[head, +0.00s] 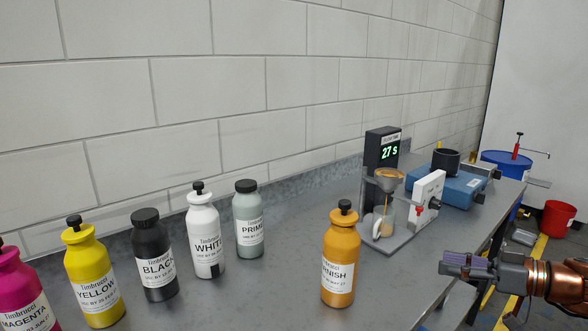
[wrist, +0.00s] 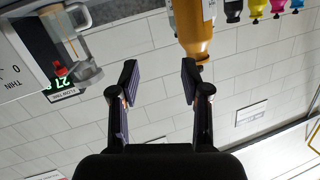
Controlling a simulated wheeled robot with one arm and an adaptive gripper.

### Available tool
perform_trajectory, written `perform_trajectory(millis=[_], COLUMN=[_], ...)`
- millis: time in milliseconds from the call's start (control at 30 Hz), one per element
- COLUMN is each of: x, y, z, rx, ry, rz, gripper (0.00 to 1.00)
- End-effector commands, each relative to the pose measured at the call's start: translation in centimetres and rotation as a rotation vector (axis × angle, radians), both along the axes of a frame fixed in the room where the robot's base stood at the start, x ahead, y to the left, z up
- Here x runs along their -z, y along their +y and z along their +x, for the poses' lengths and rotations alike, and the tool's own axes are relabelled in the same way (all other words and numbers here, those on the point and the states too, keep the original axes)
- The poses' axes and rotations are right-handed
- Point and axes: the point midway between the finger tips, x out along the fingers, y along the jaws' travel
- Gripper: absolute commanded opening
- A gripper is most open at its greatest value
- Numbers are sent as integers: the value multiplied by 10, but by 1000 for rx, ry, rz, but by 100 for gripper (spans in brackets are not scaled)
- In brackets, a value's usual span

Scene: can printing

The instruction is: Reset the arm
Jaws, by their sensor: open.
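My gripper (head: 466,264) is at the right of the head view, beyond the grey table's front edge region, with part of my arm behind it. In the wrist view my gripper (wrist: 158,82) has its two dark fingers spread wide with nothing between them. The orange varnish bottle (head: 340,258) stands upright on the table, left of my gripper and apart from it. The bottle also shows in the wrist view (wrist: 193,28), beyond the right finger. The wrist view looks upside down.
Several bottles, including yellow (head: 95,278), black (head: 153,260), white (head: 205,235) and grey primer (head: 249,222), stand along the table (head: 290,300). A viscosity stand with a funnel (head: 389,180) and a timer (head: 382,149) reading 27 s stands behind. A blue device (head: 461,190) sits farther right.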

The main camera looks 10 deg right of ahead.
Motion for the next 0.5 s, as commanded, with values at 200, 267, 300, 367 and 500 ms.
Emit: perform_trajectory(millis=[200, 267, 300, 367, 500], x=[-7, -6, -3, 2, 13], y=[98, 129, 148, 173, 215], z=[-13, -24, -34, -49, -90], rx=[-171, -214, -238, -262, -266], ry=[265, 369, 444, 550, 786], rz=[-42, -74, -98, -140, -260], gripper=[47, 47, 47, 47, 47])
